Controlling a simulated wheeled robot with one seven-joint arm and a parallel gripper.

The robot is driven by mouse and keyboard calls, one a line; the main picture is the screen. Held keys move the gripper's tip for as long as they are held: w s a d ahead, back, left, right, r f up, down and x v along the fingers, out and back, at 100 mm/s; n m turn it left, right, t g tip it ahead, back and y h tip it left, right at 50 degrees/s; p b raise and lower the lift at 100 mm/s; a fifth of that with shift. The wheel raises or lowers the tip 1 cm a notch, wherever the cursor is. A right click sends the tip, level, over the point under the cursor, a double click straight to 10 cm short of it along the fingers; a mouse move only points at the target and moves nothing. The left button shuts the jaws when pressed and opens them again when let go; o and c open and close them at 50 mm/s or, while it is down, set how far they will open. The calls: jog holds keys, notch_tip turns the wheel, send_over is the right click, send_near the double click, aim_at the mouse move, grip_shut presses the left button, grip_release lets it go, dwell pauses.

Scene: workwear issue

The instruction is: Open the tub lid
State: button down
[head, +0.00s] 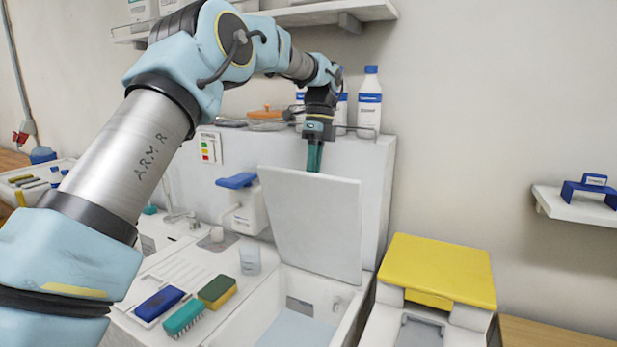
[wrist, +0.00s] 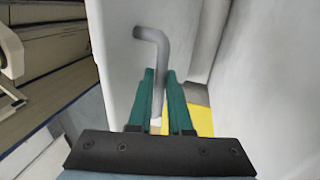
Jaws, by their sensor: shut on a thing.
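The tub (head: 341,306) is a white basin set into the counter, with pale blue showing inside at its bottom. Its white lid (head: 312,222) stands steeply raised at the tub's back, so the tub's opening is uncovered. My gripper (head: 314,170) is at the lid's upper edge, with its teal fingers pointing down. In the wrist view, the fingers (wrist: 162,75) are closed around a grey bent bar handle (wrist: 157,45) against a white panel. The handle is hidden behind the lid in the head view.
A yellow-lidded bin (head: 440,268) stands right of the tub. White bottles (head: 369,103) stand on the ledge behind my gripper.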

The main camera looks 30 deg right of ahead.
jog(key=shift+w+d+f+y, duration=0.1)
jog(key=shift+w+d+y, duration=0.1)
jog(key=shift+w+d, duration=0.3)
jog(key=shift+w+d+f+y, duration=0.1)
jog(key=shift+w+d+y, duration=0.1)
jog(key=shift+d, duration=0.45)
jog(key=c, duration=1)
grip_release()
jog(key=shift+d, duration=0.1)
jog(key=shift+c, duration=0.2)
jog(key=shift+o, duration=1)
jog(key=shift+r, duration=0.15)
